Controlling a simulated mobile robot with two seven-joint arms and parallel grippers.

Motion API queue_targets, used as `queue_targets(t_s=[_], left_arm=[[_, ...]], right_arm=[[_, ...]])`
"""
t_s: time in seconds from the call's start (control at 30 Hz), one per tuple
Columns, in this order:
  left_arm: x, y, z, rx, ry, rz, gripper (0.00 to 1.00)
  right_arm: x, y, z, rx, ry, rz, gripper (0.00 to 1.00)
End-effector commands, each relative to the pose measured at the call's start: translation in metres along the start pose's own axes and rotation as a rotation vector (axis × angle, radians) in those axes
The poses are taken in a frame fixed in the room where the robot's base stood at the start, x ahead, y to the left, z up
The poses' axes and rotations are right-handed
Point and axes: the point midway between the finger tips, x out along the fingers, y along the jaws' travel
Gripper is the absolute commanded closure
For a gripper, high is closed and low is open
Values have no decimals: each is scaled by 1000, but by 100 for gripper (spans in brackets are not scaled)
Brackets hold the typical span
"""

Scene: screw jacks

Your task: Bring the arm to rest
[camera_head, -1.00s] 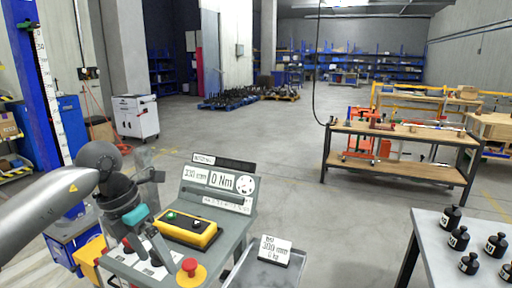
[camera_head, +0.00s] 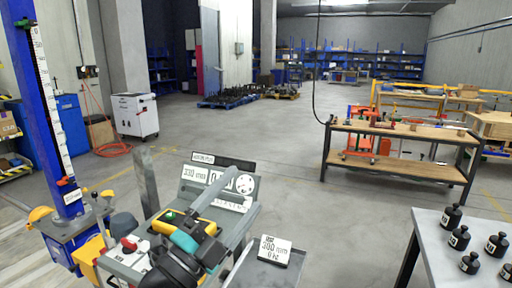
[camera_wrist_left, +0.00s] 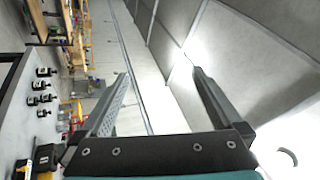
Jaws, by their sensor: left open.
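My left gripper (camera_head: 243,193) is open and empty. In the head view it reaches up and to the right over the grey control console (camera_head: 245,205), its teal band in front of the yellow button box (camera_head: 203,224). Its fingers cover part of the console's display panel. I cannot tell whether it touches the console. In the left wrist view the fingers (camera_wrist_left: 160,73) stand wide apart with nothing between them. My right gripper is not in view.
A blue column with a white scale (camera_head: 55,120) stands at the left. A placard (camera_head: 275,249) stands beside the console. Black weights (camera_head: 459,238) stand on a grey table (camera_head: 428,222) at the right. A wooden workbench (camera_head: 400,132) stands behind. The floor between is clear.

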Motion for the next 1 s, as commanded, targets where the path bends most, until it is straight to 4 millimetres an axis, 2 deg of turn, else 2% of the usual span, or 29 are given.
queue_targets(t_s=[0.1,0.2,0.3,0.43,0.57,0.6,0.7,0.8,1.0], left_arm=[[-28,10,39,-189,-264,-16,0],[-61,27,69,-338,-487,-3,0],[-104,54,90,-483,-710,36,0],[-169,94,101,-661,-994,124,0],[-238,133,89,-824,-1257,246,0],[-258,142,82,-866,-1327,286,0],[-300,161,61,-956,-1475,382,0],[-334,173,37,-1031,-1595,476,0],[-390,187,-11,-1145,-1784,655,0]], right_arm=[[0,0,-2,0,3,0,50],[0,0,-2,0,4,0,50],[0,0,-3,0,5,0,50],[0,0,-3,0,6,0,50],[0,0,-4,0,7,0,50],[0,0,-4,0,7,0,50],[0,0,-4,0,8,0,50],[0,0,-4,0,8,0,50],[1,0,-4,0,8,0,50]])
